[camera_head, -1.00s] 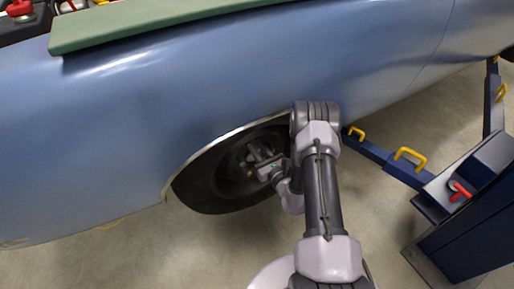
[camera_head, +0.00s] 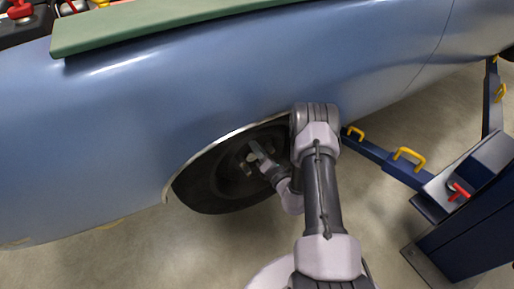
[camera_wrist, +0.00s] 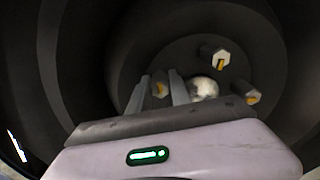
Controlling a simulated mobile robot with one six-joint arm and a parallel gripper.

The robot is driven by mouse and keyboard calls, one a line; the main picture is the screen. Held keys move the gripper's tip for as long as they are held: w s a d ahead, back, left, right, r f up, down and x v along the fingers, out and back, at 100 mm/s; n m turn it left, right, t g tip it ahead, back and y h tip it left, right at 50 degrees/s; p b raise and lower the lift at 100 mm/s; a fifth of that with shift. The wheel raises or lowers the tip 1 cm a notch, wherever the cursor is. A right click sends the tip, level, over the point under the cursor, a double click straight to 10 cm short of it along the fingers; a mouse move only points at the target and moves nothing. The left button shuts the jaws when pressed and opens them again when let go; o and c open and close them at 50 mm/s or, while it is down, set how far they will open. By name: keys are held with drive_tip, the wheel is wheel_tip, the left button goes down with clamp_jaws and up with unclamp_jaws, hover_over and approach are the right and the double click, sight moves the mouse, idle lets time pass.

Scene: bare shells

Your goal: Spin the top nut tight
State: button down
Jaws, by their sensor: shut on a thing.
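The dark wheel (camera_head: 215,188) sits in the arch of the blue car. In the head view my gripper (camera_head: 256,149) is small against the dark hub.
A green panel (camera_head: 150,25) lies along the car's top. A dark blue lift post (camera_head: 470,230) and a lift arm with yellow handles (camera_head: 408,157) stand at the right. The floor at lower left is clear.

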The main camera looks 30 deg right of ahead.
drive_tip(key=m, duration=0.7)
drive_tip(key=shift+f+p, duration=0.1)
drive_tip(key=shift+p, duration=0.2)
drive_tip(key=m, duration=0.7)
drive_tip(key=shift+m, duration=0.3)
drive_tip(key=m, duration=0.4)
drive_tip(key=shift+p, duration=0.3)
drive_tip(key=shift+f+m, duration=0.1)
drive_tip(key=shift+m, duration=2.2)
drive_tip(key=c, duration=1.2)
unclamp_jaws()
